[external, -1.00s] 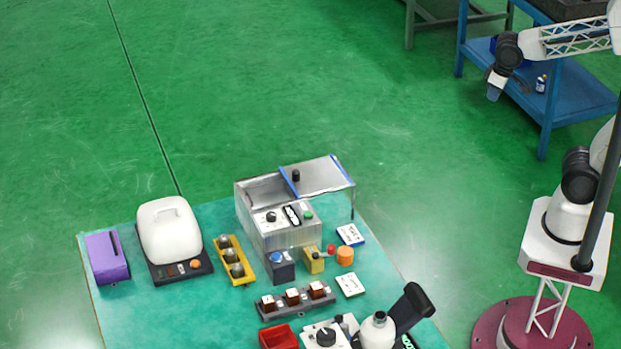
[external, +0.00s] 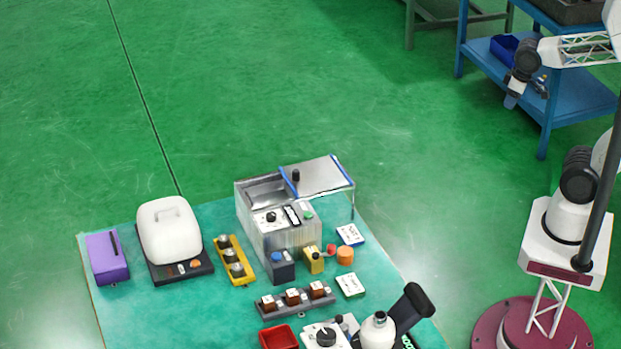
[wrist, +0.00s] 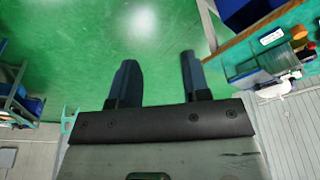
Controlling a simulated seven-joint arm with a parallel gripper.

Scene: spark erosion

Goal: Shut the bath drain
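The bath looks to be the grey metal tank (external: 290,240) on the green-topped table, with a knob panel on its front and a flat lid (external: 325,176) at its upper right. A small yellow block (external: 313,262) with a red-knobbed lever (external: 331,249) stands at the tank's front right corner; it looks like the drain valve. My gripper (external: 512,100) is far up and to the right of the tank, near the blue shelf. In the wrist view my gripper (wrist: 158,62) has its two dark fingers apart, with nothing between them.
An orange round part (external: 345,255) and a dark box with a blue knob (external: 281,266) flank the yellow block. A connector rail (external: 296,300), a red tray (external: 278,337) and a microscope (external: 380,330) stand in front. The blue shelf (external: 575,105) is beside my gripper.

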